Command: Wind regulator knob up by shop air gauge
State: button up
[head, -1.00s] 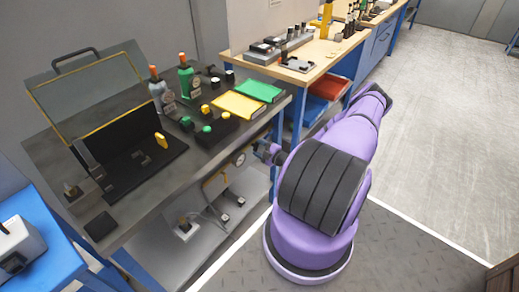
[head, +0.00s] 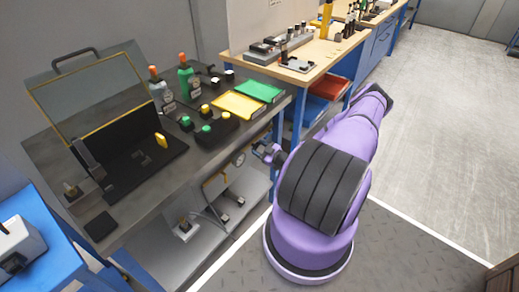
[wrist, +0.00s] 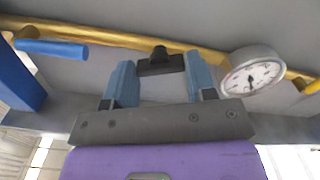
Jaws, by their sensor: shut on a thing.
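The black regulator knob (wrist: 160,62) sits under the yellow pipe in the wrist view. My gripper (wrist: 160,72) has one blue-grey finger on each side of it and is shut on it. The round white-faced shop air gauge (wrist: 253,74) is on the pipe just right of the gripper, with its dark needle in view but its numbers too small to read. In the head view the gauge (head: 239,159) shows below the bench's front edge, left of my gripper (head: 262,152). The knob cannot be made out there.
The yellow pipe (wrist: 110,38) runs across under the bench, with a blue handle (wrist: 52,48) at the left. A lower shelf (head: 185,250) holds small fittings.

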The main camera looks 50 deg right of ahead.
jog(key=shift+s+f, duration=0.1)
dwell(0.3)
jog(key=o, duration=0.9)
jog(key=shift+o, duration=0.2)
jog(key=s, duration=1)
jog(key=shift+s+d, duration=0.35)
jog(key=shift+d, duration=0.1)
